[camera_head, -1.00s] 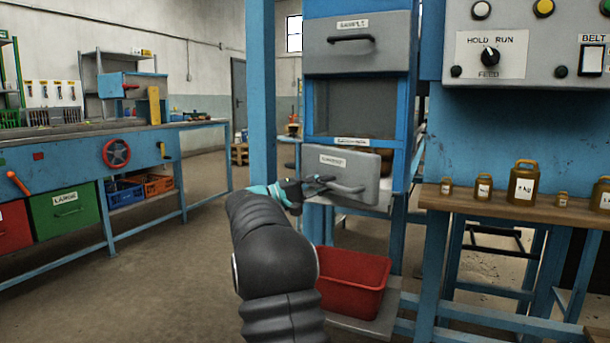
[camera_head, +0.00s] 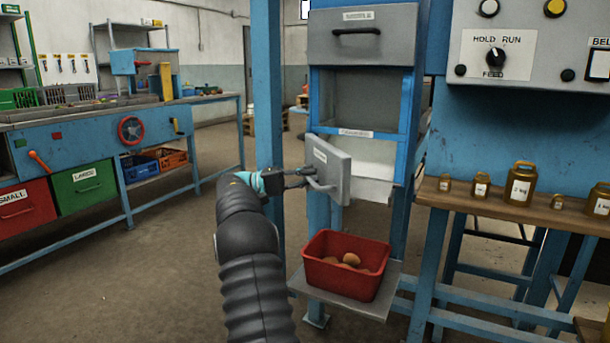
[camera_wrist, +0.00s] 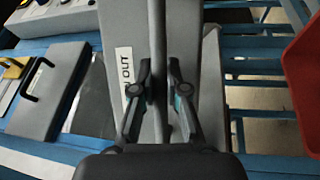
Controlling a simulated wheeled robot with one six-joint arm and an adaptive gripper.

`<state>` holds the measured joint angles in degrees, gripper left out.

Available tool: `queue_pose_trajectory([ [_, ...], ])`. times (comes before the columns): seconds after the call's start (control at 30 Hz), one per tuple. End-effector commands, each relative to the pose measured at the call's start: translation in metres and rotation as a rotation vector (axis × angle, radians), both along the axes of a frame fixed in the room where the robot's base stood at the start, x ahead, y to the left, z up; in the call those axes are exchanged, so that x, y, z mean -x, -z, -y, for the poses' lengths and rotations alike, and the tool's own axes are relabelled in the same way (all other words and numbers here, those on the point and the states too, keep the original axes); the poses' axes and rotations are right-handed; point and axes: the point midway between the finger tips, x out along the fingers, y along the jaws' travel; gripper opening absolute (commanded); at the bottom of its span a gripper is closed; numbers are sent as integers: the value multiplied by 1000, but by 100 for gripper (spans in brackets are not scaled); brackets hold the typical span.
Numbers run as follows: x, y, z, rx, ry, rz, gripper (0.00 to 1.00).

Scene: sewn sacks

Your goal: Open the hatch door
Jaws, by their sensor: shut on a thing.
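The hatch door (camera_head: 331,163) is a small grey panel with a label and a bar handle (camera_head: 320,185). In the head view it stands swung outward from the blue cabinet, with a pale opening (camera_head: 372,163) visible behind it. My gripper (camera_head: 303,179) reaches in from the left and is shut on the handle. In the wrist view the two fingers (camera_wrist: 158,82) close on either side of the handle bar, and the grey door (camera_wrist: 130,50) with part of its label, "OUT", lies behind them.
A red bin (camera_head: 318,264) with several brown roundish items sits on a low shelf (camera_head: 380,306) below the door. A blue post (camera_head: 266,90) stands close to my arm. A bench with brass weights (camera_head: 520,184) is at right. Open floor lies at left.

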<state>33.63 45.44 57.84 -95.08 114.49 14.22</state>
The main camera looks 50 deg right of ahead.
Motion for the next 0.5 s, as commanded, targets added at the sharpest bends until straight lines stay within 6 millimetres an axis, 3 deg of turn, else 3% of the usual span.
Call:
queue_pose_trajectory([
  [0.23, -1, 0, 0, 0, -4, 0, 0],
  [0.27, -1, 0, 0, 0, -4, 0, 18],
  [0.33, -1, 0, -1, 0, -4, 0, 35],
  [0.37, -1, 0, -1, 0, -4, 0, 39],
  [0.5, -2, 0, -1, 0, -5, 0, 39],
])
